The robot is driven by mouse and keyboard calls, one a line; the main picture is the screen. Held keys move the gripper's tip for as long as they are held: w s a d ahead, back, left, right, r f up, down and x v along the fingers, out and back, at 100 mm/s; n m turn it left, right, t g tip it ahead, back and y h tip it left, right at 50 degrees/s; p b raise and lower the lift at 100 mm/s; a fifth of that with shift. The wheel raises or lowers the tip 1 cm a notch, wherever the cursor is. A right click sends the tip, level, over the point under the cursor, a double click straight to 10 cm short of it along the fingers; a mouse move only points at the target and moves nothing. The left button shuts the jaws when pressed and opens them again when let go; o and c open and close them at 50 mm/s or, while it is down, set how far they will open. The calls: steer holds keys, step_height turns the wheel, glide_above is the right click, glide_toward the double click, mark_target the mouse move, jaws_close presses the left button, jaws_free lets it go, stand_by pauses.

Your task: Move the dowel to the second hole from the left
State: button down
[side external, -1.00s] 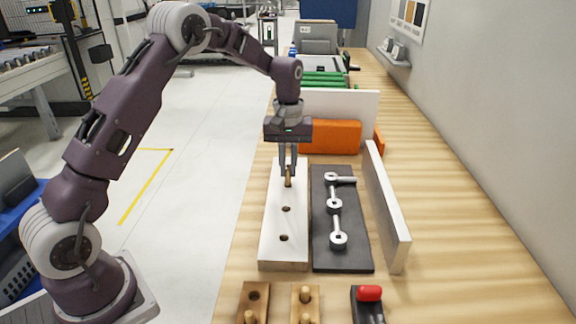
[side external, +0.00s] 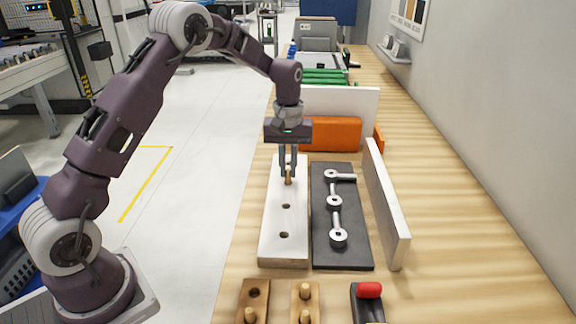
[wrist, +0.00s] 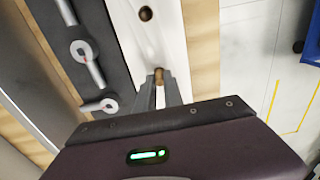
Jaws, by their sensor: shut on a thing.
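A wooden dowel (side external: 288,175) stands upright at the far end of the white board (side external: 285,250). My gripper (side external: 288,173) is shut on the dowel, pointing down over the board. In the wrist view the dowel (wrist: 158,75) shows between the two fingers (wrist: 160,92). Whether its lower end sits in a hole cannot be told. Two dark empty holes show on the board, a middle one (side external: 285,206) and a near one (side external: 284,235). One empty hole (wrist: 146,13) also shows in the wrist view.
A dark plate with linked metal rings (side external: 335,203) lies right of the board, with an upright white panel (side external: 388,205) beyond it. An orange block (side external: 330,134) stands behind. Wooden blocks with pegs (side external: 305,297) and a red-topped tool (side external: 369,291) lie in front.

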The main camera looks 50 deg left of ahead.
steer(key=shift+f, duration=0.65)
stand_by(0.4)
steer(key=c, duration=1.4)
jaws_free()
steer(key=shift+o, duration=0.2)
steer(key=shift+r, duration=2.5)
